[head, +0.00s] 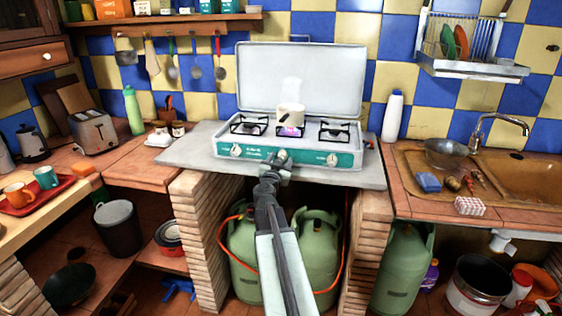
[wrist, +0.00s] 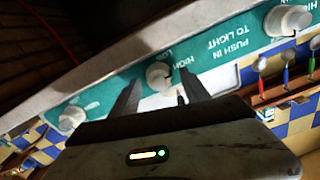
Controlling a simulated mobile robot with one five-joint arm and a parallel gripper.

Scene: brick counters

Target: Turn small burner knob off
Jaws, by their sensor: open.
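A camping stove (head: 352,152) with a teal front panel and raised lid stands on the grey slab. A small pot (head: 291,114) sits on the middle burner, where a blue-violet flame (head: 290,131) shows. My gripper (head: 279,158) is in front of the panel at the middle knob, which it largely covers in the head view. In the wrist view, my open gripper (wrist: 160,92) has its fingers on either side of the middle knob (wrist: 159,75); contact cannot be told. The left knob (head: 236,150) and right knob (head: 332,159) stand clear.
Green gas bottles (head: 318,245) stand under the slab between brick pillars (head: 196,230). A white bottle (head: 392,118) is right of the stove, by the sink (head: 530,175). A toaster (head: 95,130) and green bottle (head: 133,112) are at left.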

